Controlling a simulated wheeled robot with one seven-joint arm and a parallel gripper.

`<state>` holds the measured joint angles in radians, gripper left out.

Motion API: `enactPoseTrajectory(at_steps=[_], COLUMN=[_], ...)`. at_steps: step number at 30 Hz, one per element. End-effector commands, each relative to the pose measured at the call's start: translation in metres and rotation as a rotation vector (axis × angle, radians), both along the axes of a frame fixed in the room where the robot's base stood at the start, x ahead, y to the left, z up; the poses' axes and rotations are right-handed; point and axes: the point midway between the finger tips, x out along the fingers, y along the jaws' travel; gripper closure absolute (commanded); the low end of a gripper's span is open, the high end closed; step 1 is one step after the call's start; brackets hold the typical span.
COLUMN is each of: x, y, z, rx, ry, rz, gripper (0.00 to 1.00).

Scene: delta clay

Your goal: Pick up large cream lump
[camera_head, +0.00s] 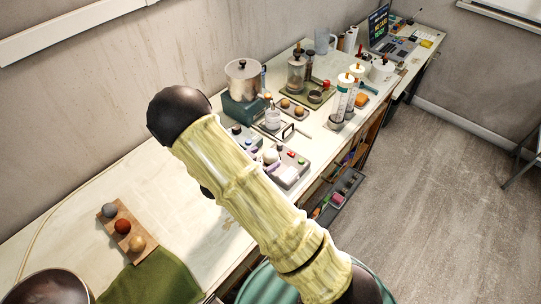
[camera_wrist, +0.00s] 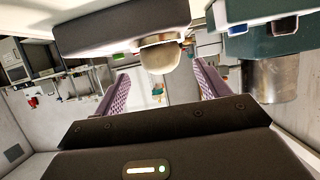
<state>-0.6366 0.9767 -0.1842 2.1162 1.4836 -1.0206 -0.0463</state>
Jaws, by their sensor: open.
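The lump appears between the fingertips, farther off; I cannot tell the exact gap.
A green-based device with a metal pot (camera_head: 243,78) stands behind. A wooden board with several balls (camera_head: 127,228) and a green cloth (camera_head: 155,280) lie at the left. Glass cylinders (camera_head: 341,98) stand to the right. Bare tabletop (camera_head: 75,200) shows at left.

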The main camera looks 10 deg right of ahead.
Motion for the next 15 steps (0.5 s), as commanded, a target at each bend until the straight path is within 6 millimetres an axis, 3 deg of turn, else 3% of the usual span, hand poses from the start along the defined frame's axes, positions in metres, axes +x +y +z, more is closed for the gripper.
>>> enactPoseTrajectory(at_steps=[9, 15], x=[0.026, 0.028], y=[-0.030, -0.033], z=[-0.013, -0.016], rx=[-0.001, 0.001], ry=[0.000, -0.001], rz=[-0.002, 0.000], gripper=[0.26, 0.26])
